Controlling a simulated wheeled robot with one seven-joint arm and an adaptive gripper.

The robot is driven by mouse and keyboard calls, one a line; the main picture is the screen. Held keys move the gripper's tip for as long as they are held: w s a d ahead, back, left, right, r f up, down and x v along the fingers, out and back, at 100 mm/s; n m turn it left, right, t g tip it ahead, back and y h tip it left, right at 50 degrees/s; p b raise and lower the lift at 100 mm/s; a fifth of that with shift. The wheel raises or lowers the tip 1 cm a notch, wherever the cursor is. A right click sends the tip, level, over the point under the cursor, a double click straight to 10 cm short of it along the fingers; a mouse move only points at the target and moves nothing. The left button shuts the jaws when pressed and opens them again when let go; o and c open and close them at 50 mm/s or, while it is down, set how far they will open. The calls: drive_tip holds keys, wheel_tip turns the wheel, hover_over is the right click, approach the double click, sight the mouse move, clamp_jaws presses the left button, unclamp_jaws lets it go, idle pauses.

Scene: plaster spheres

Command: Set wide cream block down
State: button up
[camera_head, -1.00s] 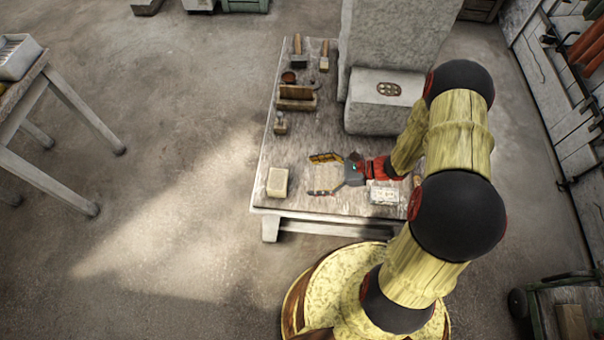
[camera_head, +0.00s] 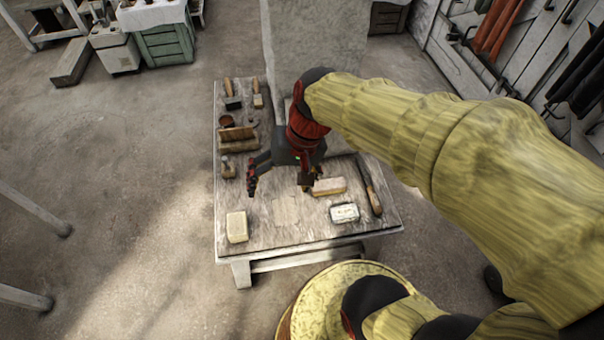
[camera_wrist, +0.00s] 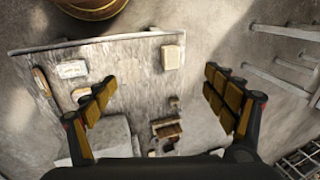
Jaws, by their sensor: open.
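The wide cream block (camera_head: 237,227) lies on the worktable (camera_head: 285,212) near its front left corner, with nothing touching it. It also shows in the wrist view (camera_wrist: 171,57), beyond the fingertips. My gripper (camera_head: 278,188) is open and empty. It points down above the middle of the table, behind and to the right of the cream block and apart from it.
A tan block (camera_head: 329,187), a white block (camera_head: 344,213) and a long-handled tool (camera_head: 370,186) lie on the right side of the table. Several tools and a wooden piece (camera_head: 238,138) line the left edge. A large grey stone block (camera_head: 318,40) stands at the back.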

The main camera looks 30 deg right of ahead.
drive_tip(key=s+d+r+n+t+h, duration=0.2)
drive_tip(key=s+r+n+t+h, duration=0.1)
drive_tip(key=r, duration=0.5)
drive_tip(key=shift+s+d+n+t, duration=0.4)
drive_tip(key=shift+s+n+t, duration=0.15)
drive_tip(key=shift+s, duration=0.55)
